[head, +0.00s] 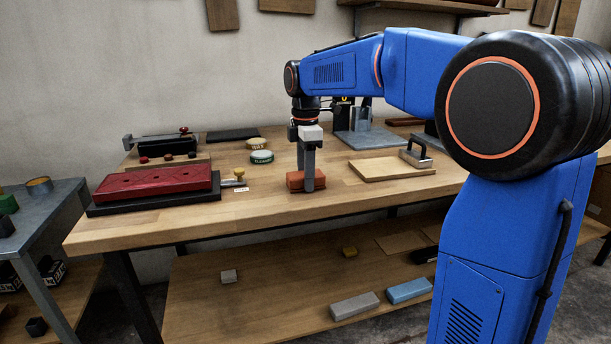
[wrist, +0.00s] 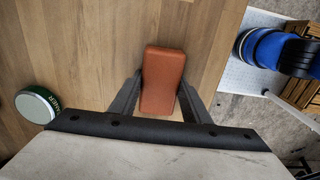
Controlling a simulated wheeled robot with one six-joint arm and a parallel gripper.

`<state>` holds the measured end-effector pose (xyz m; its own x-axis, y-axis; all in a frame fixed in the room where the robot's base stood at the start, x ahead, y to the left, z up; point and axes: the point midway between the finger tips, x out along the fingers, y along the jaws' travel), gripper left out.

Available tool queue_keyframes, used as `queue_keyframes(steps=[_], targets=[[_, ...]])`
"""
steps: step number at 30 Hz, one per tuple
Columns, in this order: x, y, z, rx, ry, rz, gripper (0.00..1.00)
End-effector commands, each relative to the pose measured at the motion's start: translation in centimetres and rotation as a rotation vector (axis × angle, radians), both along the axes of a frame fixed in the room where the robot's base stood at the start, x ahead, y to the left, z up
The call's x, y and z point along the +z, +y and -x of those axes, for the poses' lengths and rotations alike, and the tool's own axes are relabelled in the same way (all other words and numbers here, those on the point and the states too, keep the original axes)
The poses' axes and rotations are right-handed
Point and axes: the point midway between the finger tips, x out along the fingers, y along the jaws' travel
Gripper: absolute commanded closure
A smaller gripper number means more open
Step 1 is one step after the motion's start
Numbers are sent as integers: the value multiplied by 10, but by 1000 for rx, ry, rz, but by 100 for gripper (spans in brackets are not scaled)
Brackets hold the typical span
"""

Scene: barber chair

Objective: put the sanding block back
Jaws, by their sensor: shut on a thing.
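The sanding block appears to be the orange-brown rounded block (head: 293,181) at the middle of the workbench, near its front edge. It also shows in the wrist view (wrist: 164,72), lengthwise between the fingers. My gripper (head: 307,184) points straight down and is shut on the block, with one finger on each long side; it also shows in the wrist view (wrist: 160,100). The block is at or very close to the bench top (head: 250,210); I cannot tell whether it touches. The near finger hides part of the block in the head view.
Round tins (head: 262,157) sit behind. A wooden board (head: 385,168) with a metal-handled tool (head: 415,153) lies right. Grey (head: 354,305) and blue (head: 409,291) blocks lie on the lower shelf.

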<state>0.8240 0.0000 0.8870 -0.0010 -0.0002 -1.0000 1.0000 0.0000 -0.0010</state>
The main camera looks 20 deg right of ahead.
Motion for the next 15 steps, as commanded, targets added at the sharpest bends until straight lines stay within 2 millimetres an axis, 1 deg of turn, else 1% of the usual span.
queue_keyframes(steps=[10,11,12,13,15], targets=[[-3,0,0,0,-1,0,78],[-2,0,0,0,-1,0,50],[-2,0,0,0,-1,0,41],[-2,0,0,0,-1,0,39],[-2,0,0,0,-1,0,39]])
